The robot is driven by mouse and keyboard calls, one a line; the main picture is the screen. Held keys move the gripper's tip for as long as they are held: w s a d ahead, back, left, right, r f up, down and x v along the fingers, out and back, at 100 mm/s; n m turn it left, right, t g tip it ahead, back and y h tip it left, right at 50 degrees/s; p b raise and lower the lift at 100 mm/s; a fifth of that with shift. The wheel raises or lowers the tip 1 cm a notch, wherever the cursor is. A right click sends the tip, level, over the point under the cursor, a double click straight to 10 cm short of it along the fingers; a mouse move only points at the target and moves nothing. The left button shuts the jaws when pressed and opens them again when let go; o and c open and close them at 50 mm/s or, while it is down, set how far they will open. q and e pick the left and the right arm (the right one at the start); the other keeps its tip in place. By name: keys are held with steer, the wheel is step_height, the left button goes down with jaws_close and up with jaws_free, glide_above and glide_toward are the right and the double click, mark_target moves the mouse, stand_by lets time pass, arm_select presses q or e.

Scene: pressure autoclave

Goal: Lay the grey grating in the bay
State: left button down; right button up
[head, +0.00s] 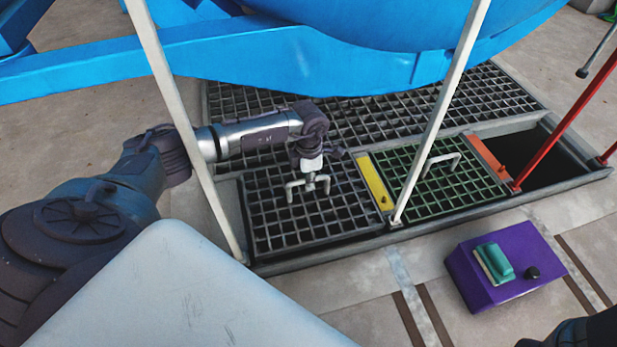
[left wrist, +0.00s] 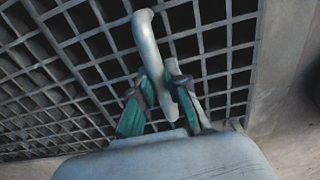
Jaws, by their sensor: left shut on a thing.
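The grey grating (head: 271,233) is a dark square grid with a pale bar handle (head: 292,187). It lies over the left bay, left of the yellow bar (head: 374,183). A dark gap shows along its left side; I cannot tell whether it rests fully down or is slightly raised. My left gripper (head: 311,181) is shut on the handle. In the left wrist view, the green-padded fingers of the gripper (left wrist: 165,100) close around the pale handle (left wrist: 147,45), with the grating (left wrist: 75,75) beyond. My right gripper is not in view.
A green grating (head: 440,190) with its own handle fills the middle bay. An orange bar (head: 487,158) borders a dark open bay (head: 535,160) at right. Pale and red posts rise nearby. A purple box (head: 510,268) stands on the floor in front. A blue vessel (head: 380,45) overhangs behind.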

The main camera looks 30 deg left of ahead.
mark_target(308, 197)
arm_select(q)
steer(key=shift+w+f+b, duration=0.1)
steer(key=shift+f+b, duration=0.95)
steer(key=shift+f, duration=0.6)
steer(key=c, duration=1.1)
jaws_free()
steer(key=shift+s+f, duration=0.2)
step_height(308, 197, up, 12)
steer(key=shift+w+r, duration=0.15)
